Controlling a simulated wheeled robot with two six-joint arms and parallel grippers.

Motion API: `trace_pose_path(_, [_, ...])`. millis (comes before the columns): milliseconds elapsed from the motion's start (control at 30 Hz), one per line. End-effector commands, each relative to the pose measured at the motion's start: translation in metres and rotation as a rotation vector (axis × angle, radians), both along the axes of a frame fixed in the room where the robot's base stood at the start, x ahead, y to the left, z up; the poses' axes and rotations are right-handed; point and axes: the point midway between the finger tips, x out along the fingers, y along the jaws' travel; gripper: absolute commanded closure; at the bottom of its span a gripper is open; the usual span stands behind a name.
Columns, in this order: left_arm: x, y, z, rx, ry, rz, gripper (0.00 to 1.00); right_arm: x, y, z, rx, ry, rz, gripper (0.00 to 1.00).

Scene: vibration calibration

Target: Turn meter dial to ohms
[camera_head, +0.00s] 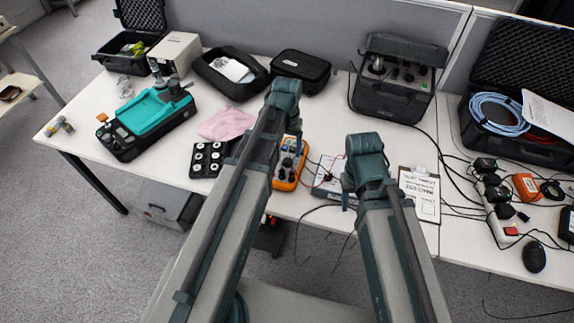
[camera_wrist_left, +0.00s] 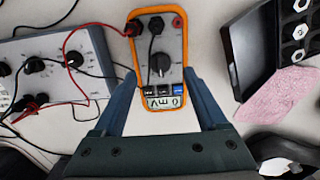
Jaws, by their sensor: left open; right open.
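The orange-edged meter (camera_head: 288,165) lies on the table near its front edge, partly hidden by my left arm in the head view. In the left wrist view the meter (camera_wrist_left: 148,82) shows a black dial (camera_wrist_left: 159,65), a display (camera_wrist_left: 165,101) that seems to read 0 mV, and red and black leads plugged in at the top. My left gripper (camera_wrist_left: 158,85) is open, its fingers on either side of the meter's display end, with nothing held. My right gripper (camera_head: 348,192) shows only in part, low at the end of my right arm, and is open and apart from the meter.
A white box with knobs and leads (camera_wrist_left: 45,68) lies beside the meter. A clipboard (camera_head: 420,193) is to the right. A black tray (camera_head: 207,160) and a pink cloth (camera_head: 226,123) are to the left. Cables and a power strip (camera_head: 498,208) crowd the right side.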

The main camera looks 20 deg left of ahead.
Motion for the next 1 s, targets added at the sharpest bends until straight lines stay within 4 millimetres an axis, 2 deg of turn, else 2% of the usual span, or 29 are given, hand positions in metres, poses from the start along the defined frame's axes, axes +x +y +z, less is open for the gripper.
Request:
trace_pose_path(33, [0.000,0.000,-0.015,0.000,0.000,0.000,0.25,0.000,0.000,-0.015,0.000,0.000,0.000,0.50])
trace_pose_path(300, [0.000,0.000,-0.049,0.000,0.000,0.000,0.25,0.000,0.000,-0.049,0.000,0.000,0.000,0.50])
trace_pose_path(433, [0.000,0.000,-0.056,0.000,0.000,0.000,0.25,0.000,0.000,-0.056,0.000,0.000,0.000,0.50])
trace_pose_path(733, [0.000,0.000,-0.055,0.000,0.000,0.000,0.25,0.000,0.000,-0.056,0.000,0.000,0.000,0.50])
trace_pose_path(767, [0.000,0.000,-0.055,0.000,0.000,0.000,0.29,0.000,0.000,-0.056,0.000,0.000,0.000,0.50])
trace_pose_path(1000, [0.000,0.000,-0.056,0.000,0.000,0.000,0.72,0.000,0.000,-0.056,0.000,0.000,0.000,0.50])
